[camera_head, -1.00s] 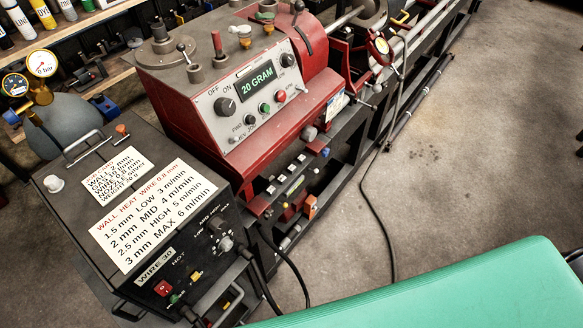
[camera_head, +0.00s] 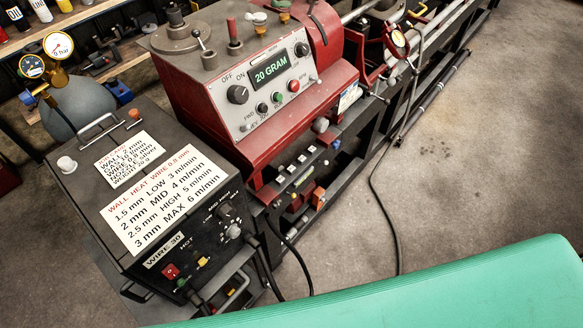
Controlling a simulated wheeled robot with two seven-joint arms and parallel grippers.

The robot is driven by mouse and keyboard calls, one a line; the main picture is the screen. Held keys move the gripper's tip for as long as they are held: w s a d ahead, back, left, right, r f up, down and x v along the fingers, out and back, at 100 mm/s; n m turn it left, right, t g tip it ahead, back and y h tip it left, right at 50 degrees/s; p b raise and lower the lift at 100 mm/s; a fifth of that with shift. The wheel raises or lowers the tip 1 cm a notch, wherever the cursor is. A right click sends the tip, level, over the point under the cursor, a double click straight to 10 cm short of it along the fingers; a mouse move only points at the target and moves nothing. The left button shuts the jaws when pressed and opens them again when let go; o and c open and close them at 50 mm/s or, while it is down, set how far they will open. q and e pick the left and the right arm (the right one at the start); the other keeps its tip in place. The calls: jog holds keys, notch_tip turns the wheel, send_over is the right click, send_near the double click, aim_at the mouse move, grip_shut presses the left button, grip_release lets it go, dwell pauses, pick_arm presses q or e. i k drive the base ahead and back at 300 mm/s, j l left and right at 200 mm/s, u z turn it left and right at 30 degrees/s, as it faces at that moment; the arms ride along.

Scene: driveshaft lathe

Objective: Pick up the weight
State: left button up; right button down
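I cannot pick out a weight with certainty. Several small objects sit on the narrow black shelf (camera_head: 290,187) at the front of the red lathe (camera_head: 225,120), but they are too small to tell apart. The lathe's display (camera_head: 270,70) reads "20 GRAM". Neither of my grippers is in view.
A black welding box (camera_head: 85,190) with white labels stands at the left, beside a grey cylinder (camera_head: 75,108) with gauges. A green surface (camera_head: 430,295) fills the lower right. A dark cable (camera_head: 388,215) crosses the otherwise clear grey floor (camera_head: 480,170) at right.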

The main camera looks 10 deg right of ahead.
aim_at(292, 169)
jog(key=i+l+u, duration=0.15)
jog(key=l, duration=0.5)
jog(key=i+l+u, duration=0.15)
jog(key=l, duration=0.45)
jog(key=l+u, duration=0.1)
jog(key=l, duration=0.55)
jog(key=i, duration=0.05)
